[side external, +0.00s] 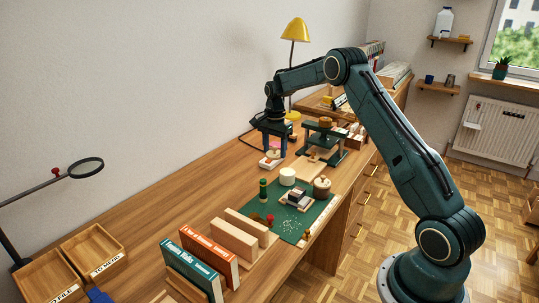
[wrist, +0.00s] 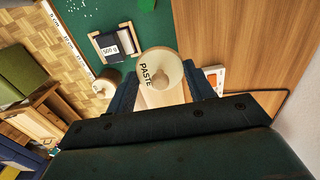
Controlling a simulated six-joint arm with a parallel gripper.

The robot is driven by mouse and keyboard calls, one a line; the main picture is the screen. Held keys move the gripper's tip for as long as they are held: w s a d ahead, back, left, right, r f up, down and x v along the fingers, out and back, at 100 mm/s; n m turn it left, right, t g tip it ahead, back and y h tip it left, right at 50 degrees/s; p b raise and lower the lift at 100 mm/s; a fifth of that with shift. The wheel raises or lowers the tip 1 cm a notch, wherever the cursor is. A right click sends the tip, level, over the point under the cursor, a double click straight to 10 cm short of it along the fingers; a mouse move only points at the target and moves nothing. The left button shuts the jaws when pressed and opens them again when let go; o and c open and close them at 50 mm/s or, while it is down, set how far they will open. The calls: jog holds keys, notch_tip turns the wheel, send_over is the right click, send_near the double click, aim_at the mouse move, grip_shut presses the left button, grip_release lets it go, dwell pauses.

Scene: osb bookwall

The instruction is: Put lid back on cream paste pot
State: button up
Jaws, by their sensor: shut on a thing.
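The cream lid (wrist: 174,66), with a small knob and the word PASTE, is between the two fingers of my gripper (wrist: 165,88) in the wrist view. My gripper (side external: 272,148) is shut on it, and the lid (side external: 272,154) shows just below the fingers in the side view. The white-cream paste pot (side external: 287,176) stands upright at the far edge of the green mat, right of and nearer than the lid. The lid is apart from the pot there. In the wrist view I cannot clearly tell the pot from the lid.
A small white and red box (side external: 268,163) lies below my gripper. A brown knobbed pot (side external: 322,187), a dark green cylinder (side external: 263,190) and a book with a 500 g weight (wrist: 108,43) are on the green mat (side external: 310,219). A dark stand (side external: 324,140) is behind.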

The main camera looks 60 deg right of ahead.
send_near(287, 172)
jog(key=shift+d+r, duration=0.2)
jog(key=shift+f, duration=0.25)
jog(key=shift+f, duration=2.9)
jog(key=shift+f, duration=0.2)
dwell(0.4)
jog(key=o, duration=1.5)
jog(key=shift+r, duration=0.1)
